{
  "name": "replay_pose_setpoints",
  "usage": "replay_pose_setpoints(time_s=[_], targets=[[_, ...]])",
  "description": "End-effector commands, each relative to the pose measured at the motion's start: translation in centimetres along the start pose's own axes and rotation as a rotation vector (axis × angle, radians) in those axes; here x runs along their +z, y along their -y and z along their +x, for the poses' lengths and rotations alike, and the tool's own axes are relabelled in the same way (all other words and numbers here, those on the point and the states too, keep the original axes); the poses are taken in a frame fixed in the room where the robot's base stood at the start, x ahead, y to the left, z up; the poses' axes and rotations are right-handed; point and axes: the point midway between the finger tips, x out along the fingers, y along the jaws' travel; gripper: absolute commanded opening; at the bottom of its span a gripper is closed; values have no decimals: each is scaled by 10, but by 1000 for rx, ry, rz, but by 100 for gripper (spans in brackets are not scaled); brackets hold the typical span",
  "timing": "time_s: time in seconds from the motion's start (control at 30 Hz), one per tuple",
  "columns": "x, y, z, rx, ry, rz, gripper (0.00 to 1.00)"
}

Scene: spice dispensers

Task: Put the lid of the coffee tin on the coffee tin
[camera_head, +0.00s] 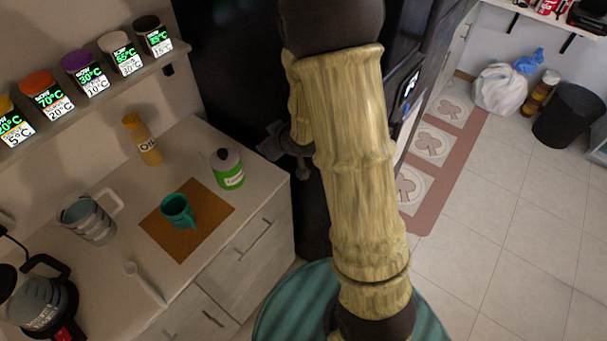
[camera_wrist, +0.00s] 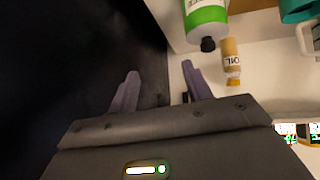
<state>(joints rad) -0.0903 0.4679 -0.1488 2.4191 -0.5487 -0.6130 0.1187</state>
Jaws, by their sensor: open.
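A green container (camera_head: 228,170) with a grey top and a dark knob stands upright near the counter's right edge. Its label is too small to read, so I cannot tell if it is the coffee tin. It also shows at the top of the wrist view (camera_wrist: 206,16), its black knob towards my gripper. No loose lid can be made out. My gripper (camera_wrist: 160,72) is open, with nothing between its two fingers. It is beside the green container and apart from it. In the head view my arm hides part of the scene.
A yellow oil bottle (camera_head: 143,140) stands behind the green container. A teal mug (camera_head: 178,211) stands on a brown mat (camera_head: 217,207). A clear pitcher (camera_head: 88,220), a white spoon (camera_head: 146,283) and a coffee pot (camera_head: 42,300) are at left. Spice jars line the shelf (camera_head: 88,101).

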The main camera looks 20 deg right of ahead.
Motion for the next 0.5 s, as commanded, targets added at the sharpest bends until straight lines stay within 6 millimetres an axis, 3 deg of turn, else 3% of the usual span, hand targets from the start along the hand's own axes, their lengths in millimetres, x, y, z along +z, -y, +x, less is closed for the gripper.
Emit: replay_pose_setpoints(time_s=[0.1, 0.23, 0.5], targets=[[12, -12, -33, 85, 121, 78, 49], [32, -12, -72, 140, 264, 176, 49], [73, 22, -150, 137, 532, 375, 49]])
